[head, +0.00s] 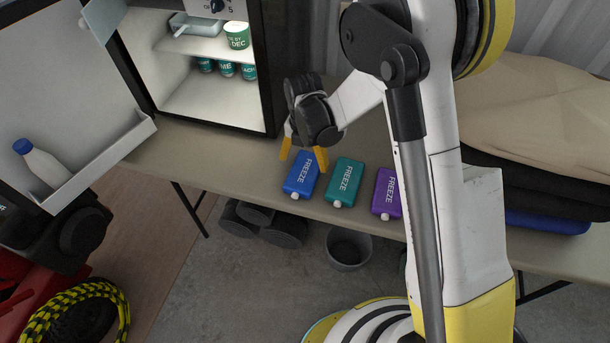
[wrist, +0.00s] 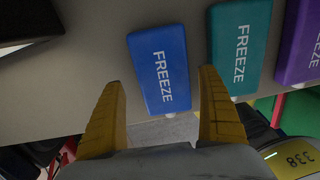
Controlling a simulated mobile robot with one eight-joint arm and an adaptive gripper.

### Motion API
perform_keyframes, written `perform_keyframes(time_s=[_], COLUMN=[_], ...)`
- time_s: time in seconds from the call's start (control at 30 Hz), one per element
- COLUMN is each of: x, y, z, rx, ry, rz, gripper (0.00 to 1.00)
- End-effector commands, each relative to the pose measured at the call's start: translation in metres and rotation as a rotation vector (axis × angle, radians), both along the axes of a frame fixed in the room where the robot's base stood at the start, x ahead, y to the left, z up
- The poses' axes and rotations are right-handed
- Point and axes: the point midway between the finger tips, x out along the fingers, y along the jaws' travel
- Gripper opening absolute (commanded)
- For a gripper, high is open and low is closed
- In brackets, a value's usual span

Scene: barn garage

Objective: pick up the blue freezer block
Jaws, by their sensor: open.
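The blue freezer block (head: 301,178) lies flat on the table near its front edge, white cap toward the edge. My gripper (head: 304,158) is open just above its far end in the head view, with one yellow finger on each side. In the wrist view the blue block (wrist: 158,70) lies beyond the two open fingers (wrist: 163,95), roughly between their lines, with nothing held. A teal freezer block (head: 344,182) lies just to its right, and it also shows in the wrist view (wrist: 239,45). I cannot tell if a finger touches the blue block.
A purple freezer block (head: 385,192) lies right of the teal one. An open small fridge (head: 205,75) with tubs stands at the back left, its door (head: 70,90) swung over the left side. Folded cloths (head: 545,120) lie at right. The table (head: 165,160) is bare left of the blue block.

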Motion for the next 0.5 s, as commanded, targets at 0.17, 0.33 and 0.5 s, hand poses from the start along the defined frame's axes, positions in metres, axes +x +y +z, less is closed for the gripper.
perform_keyframes(time_s=[0.17,0.33,0.5], x=[-0.005,-0.007,-0.007], y=[0.0,0.0,0.0], z=[-0.022,-0.048,-0.051], rx=[0.0,0.0,0.0], ry=[0.0,0.0,0.0], rz=[0.0,-0.001,-0.001], gripper=[0.87,0.87,0.87])
